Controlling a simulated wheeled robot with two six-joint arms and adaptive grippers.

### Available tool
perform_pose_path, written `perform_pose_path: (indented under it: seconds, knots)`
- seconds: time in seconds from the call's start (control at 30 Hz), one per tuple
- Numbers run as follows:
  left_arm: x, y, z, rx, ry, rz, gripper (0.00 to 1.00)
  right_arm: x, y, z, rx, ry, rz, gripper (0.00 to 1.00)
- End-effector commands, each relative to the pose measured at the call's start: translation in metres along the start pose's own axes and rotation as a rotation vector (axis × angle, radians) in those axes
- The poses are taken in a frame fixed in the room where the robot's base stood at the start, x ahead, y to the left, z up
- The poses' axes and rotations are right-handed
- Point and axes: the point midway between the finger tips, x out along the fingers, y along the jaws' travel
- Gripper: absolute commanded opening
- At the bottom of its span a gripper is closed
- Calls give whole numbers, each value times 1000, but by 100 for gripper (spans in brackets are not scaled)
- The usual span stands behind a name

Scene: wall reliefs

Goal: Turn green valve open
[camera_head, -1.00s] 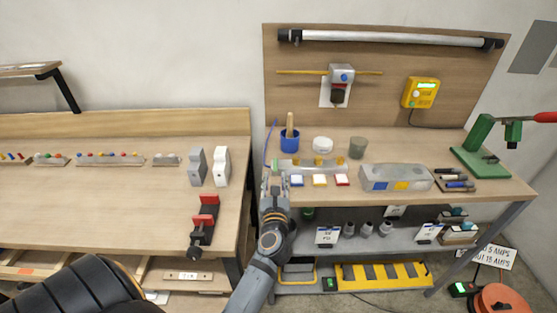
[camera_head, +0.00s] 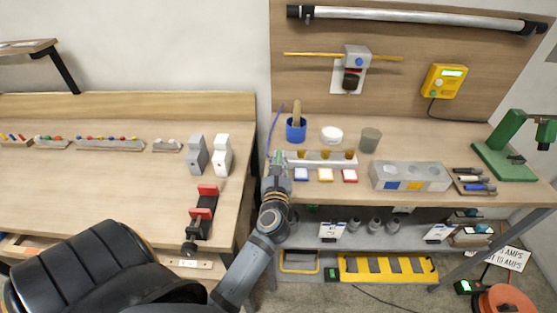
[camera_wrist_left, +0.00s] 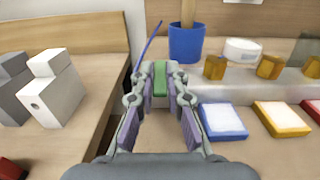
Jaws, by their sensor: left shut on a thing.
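The green valve (camera_wrist_left: 159,78) shows in the left wrist view as a small green handle between the fingertips of my left gripper (camera_wrist_left: 159,95). The gripper is shut on it, at the left end of a pale manifold block. In the head view my left gripper (camera_head: 277,160) reaches the left end of this manifold (camera_head: 322,162), and the fingers hide most of the valve. Several brass-coloured fittings (camera_wrist_left: 215,67) stand along the manifold to the right. How far the valve is turned cannot be told. My right gripper is not in view.
Blue, yellow and red framed blocks (camera_head: 325,175) lie in front of the manifold. A blue cup (camera_head: 296,132) with a wooden handle stands behind it. Grey and white blocks (camera_head: 221,156) stand on the left bench. A green press (camera_head: 505,150) is at the right.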

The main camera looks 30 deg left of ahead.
Motion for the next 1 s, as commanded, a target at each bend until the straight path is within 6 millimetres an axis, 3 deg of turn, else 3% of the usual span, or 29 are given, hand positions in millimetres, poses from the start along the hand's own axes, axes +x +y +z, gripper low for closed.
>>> perform_pose_path:
  seconds: [0.47,0.7,1.0]
  knots:
    - [0,3,2,6,-2,-71,0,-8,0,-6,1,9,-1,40]
    - [2,10,2,12,-3,-244,0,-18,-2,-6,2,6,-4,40]
    - [5,19,-2,17,-1,-501,0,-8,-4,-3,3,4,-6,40]
